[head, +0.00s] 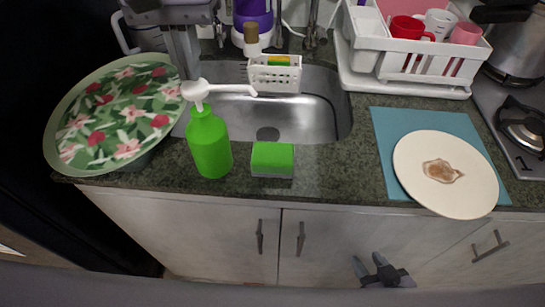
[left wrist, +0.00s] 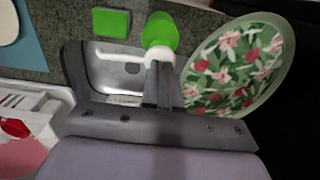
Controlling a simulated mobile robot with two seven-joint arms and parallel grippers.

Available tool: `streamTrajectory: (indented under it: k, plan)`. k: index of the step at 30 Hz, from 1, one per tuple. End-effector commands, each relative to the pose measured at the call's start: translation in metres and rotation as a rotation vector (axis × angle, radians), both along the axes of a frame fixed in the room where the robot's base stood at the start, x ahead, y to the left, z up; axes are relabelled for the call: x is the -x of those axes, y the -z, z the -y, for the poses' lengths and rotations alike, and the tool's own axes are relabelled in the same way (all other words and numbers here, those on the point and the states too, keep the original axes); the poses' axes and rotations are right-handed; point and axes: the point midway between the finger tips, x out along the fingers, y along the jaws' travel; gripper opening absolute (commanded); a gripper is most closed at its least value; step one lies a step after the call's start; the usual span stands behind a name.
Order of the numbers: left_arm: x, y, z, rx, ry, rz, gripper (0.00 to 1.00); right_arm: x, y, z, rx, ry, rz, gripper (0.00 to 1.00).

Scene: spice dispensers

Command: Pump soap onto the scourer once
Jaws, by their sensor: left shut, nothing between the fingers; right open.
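The green soap bottle (head: 210,145) stands upright on the counter in front of the sink. Its white pump head (head: 196,89) has a spout pointing right. The green scourer (head: 272,158) lies flat on the counter to the right of the bottle. My left gripper (head: 189,74) is shut and empty, its fingertips right at the pump head; I cannot tell whether they touch it. In the left wrist view the fingers cover part of the pump head (left wrist: 161,54), and the scourer (left wrist: 111,22) shows beside the bottle (left wrist: 160,30). My right gripper (head: 380,271) is open and empty, low in front of the cabinets.
A floral tray (head: 118,112) is close on the bottle's left. The metal sink (head: 315,115) lies behind, with a white sponge caddy (head: 275,74). A dish rack (head: 410,60) with mugs stands back right. A stained plate (head: 446,185) rests on a blue mat (head: 390,125).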

Motion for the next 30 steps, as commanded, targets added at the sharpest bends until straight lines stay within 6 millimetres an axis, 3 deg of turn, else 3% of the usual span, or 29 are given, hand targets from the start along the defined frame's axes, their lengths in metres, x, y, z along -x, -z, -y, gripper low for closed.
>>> streamTrajectory:
  k: [30]
  plan:
    - [0.000, 0.033, 0.000, 0.000, -0.001, 0.000, 0.00, 0.000, 0.026, 0.000, 0.000, 0.000, -0.001, 0.43]
